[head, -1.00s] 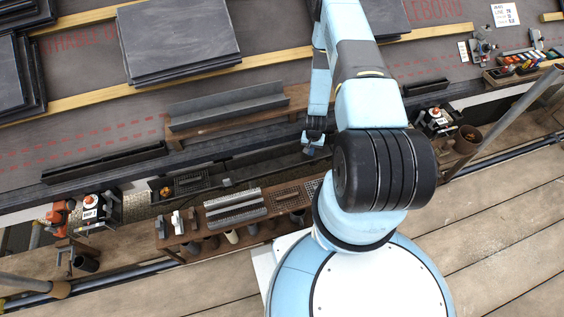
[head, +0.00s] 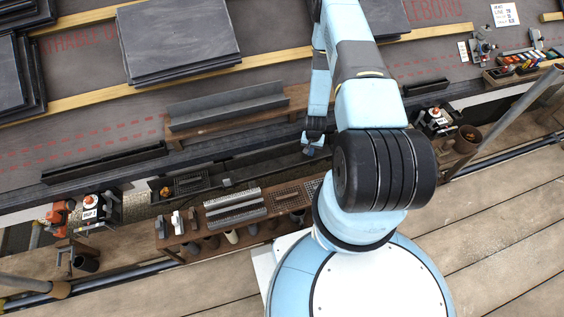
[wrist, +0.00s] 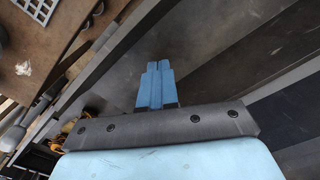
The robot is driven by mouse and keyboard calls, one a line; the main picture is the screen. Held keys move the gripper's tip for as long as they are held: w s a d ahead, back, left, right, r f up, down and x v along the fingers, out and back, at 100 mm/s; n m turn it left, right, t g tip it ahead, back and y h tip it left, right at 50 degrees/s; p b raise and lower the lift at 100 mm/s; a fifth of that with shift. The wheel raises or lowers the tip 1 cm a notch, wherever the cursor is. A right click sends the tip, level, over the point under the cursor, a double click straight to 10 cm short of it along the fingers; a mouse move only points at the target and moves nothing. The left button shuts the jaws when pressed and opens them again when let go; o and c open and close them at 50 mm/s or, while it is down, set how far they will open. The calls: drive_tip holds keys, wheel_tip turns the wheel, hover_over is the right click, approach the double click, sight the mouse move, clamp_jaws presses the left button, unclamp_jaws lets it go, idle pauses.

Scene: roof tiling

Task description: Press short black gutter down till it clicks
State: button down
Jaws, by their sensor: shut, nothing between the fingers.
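My gripper (head: 312,149) hangs at the roof's eave in the head view, over a dark gutter channel (head: 262,163) running along the edge. In the wrist view its blue fingers (wrist: 159,66) are shut together with nothing between them. Their tips are over or against a smooth dark grey channel surface (wrist: 122,72); I cannot tell if they touch. This stretch appears to be the short black gutter, but its ends are partly hidden by my arm. Other black gutter pieces lie along the eave, at the left (head: 105,162) and at the right (head: 425,87).
A grey angled metal length (head: 228,108) lies on a wooden board above the eave. A wooden bench (head: 180,238) with metal strips and grates stands below the gutter. Slate stacks (head: 180,40) lie on the roof. Tool boxes flank both sides.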

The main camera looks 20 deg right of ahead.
drive_tip(key=shift+f, duration=0.6)
idle(0.5)
idle(0.3)
wheel_tip(320, 180, up, 9)
idle(1.3)
idle(0.4)
